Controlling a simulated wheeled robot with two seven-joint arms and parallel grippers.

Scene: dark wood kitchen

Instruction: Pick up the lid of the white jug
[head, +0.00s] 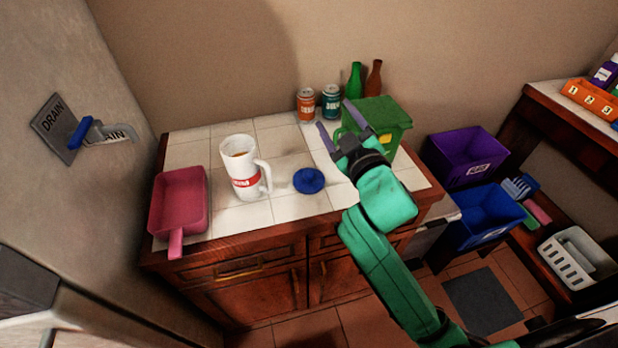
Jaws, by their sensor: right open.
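The white jug (241,168) stands upright and open on the tiled counter, with a red label and its handle to the right. Something brown shows inside its mouth. A round blue lid (309,181) lies on the counter to the right of the jug, apart from it. My right gripper (336,122) is open and empty, above the counter to the upper right of the lid, its fingers pointing up and left in the picture. My left gripper is not in view.
A pink dustpan (179,203) lies at the counter's left end. Two cans, orange (306,105) and teal (331,102), stand at the back near green (354,82) and brown (374,80) bottles. A green bin (384,117) stands behind my right gripper. Tiles around the lid are clear.

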